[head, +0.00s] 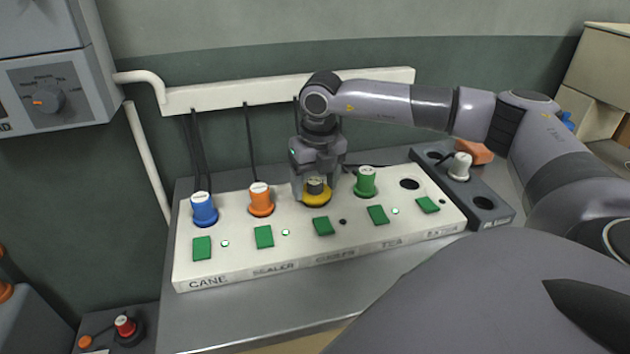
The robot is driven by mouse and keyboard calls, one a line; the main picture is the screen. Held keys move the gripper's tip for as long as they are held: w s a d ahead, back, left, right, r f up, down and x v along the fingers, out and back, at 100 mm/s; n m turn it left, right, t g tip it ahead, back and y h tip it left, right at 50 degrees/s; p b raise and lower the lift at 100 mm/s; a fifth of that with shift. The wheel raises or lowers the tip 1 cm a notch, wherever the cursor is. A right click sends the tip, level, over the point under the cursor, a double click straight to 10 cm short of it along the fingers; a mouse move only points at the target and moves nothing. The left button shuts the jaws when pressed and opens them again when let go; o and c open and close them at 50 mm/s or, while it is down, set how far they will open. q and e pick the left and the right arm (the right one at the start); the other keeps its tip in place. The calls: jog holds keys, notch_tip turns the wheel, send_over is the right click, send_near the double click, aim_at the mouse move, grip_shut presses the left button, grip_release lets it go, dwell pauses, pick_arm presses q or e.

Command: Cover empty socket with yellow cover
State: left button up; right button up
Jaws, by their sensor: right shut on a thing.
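My right gripper (316,188) points down over the third position of the white panel and is shut on the yellow cover (317,200). The yellow cover shows as a yellow disc with a darker knob between the fingers. It is at the panel surface, in line with the plugs; I cannot tell whether it is fully seated. The socket under it is hidden. Another socket (409,184), at the panel's right end, is an open dark hole. My left gripper is not in view.
A blue plug (204,210), an orange plug (261,200) and a green plug (366,182) stand in the white panel (225,262). Green switches line its front. A dark holder (502,212) at right has a white-topped plug (459,167). Black cables hang behind.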

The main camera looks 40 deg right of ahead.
aim_at(315, 181)
jog(key=shift+f+b, duration=0.45)
jog(key=shift+f, duration=0.2)
jog(key=o, duration=0.8)
jog(key=shift+c, duration=0.2)
notch_tip(315, 181, up, 2)
jog(key=shift+s+r+p, duration=0.1)
jog(key=shift+r+p, duration=0.15)
jog(key=shift+p, duration=0.7)
jog(key=shift+s+r+p, duration=0.1)
jog(key=shift+r+p, duration=0.65)
jog(key=shift+r, duration=0.2)
notch_tip(315, 181, up, 2)
jog(key=shift+s+a+p, duration=0.1)
jog(key=shift+s+p, duration=0.05)
jog(key=shift+p, duration=0.6)
jog(key=shift+s+r+p, duration=0.15)
jog(key=shift+r+p, duration=0.7)
jog(key=shift+r, duration=0.35)
jog(key=shift+s+r+p, duration=0.15)
jog(key=shift+r+p, duration=0.65)
jog(key=shift+r, duration=0.35)
